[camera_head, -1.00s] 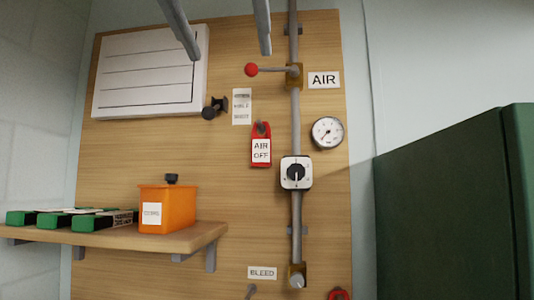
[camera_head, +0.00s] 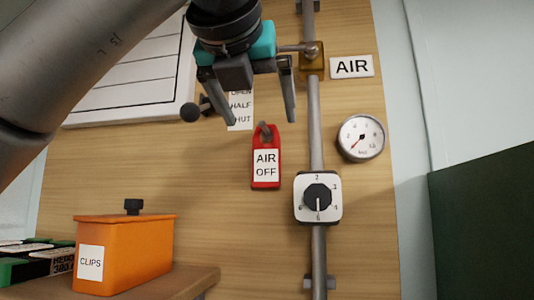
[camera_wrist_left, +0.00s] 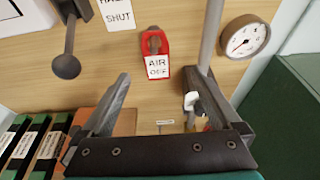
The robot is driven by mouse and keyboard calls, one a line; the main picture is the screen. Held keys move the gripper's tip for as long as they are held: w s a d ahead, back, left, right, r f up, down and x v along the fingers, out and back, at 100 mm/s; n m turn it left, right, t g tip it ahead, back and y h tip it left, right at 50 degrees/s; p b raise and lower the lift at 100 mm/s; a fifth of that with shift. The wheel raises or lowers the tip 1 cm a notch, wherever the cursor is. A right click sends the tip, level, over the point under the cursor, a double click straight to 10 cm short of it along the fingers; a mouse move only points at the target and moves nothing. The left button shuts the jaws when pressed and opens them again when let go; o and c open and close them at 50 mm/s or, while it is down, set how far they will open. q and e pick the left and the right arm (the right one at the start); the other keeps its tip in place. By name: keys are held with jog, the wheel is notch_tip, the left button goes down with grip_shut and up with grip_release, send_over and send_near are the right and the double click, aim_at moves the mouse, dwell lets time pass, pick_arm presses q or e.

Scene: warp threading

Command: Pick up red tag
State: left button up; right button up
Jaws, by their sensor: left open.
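The red tag (camera_head: 266,158) hangs on the wooden board from a dark peg at its top, with a white "AIR OFF" label on its face. It also shows in the left wrist view (camera_wrist_left: 157,54), beyond and between the fingers. My left gripper (camera_head: 262,122) is open and empty, pointing down, just above the tag in the head view; a gap between them cannot be measured. In the left wrist view its two fingers (camera_wrist_left: 166,75) stand wide apart with nothing between them. My right gripper is not in view.
A vertical pipe (camera_head: 316,130) with a dial (camera_head: 318,198) runs right of the tag, and a gauge (camera_head: 361,138) is further right. A black-knobbed lever (camera_head: 190,112) is to the left. An orange clips box (camera_head: 125,250) stands on a shelf (camera_head: 185,283) at lower left.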

aim_at(266, 147)
pick_arm(q)
jog(key=p+x, duration=0.1)
jog(key=x, duration=0.2)
jog(key=shift+w+d+f, duration=0.1)
jog(key=shift+w, duration=0.3)
jog(key=x, duration=0.1)
jog(key=p+x, duration=0.2)
jog(key=x, duration=0.1)
jog(key=shift+w+a, duration=0.15)
jog(key=shift+a, duration=0.3)
jog(key=shift+w+d+f+p, duration=0.2)
jog(key=shift+w+p, duration=0.1)
jog(key=shift+w, duration=0.15)
jog(key=shift+s, duration=0.1)
jog(key=shift+c, duration=0.5)
jog(key=c, duration=1.3)
jog(key=shift+r, duration=0.1)
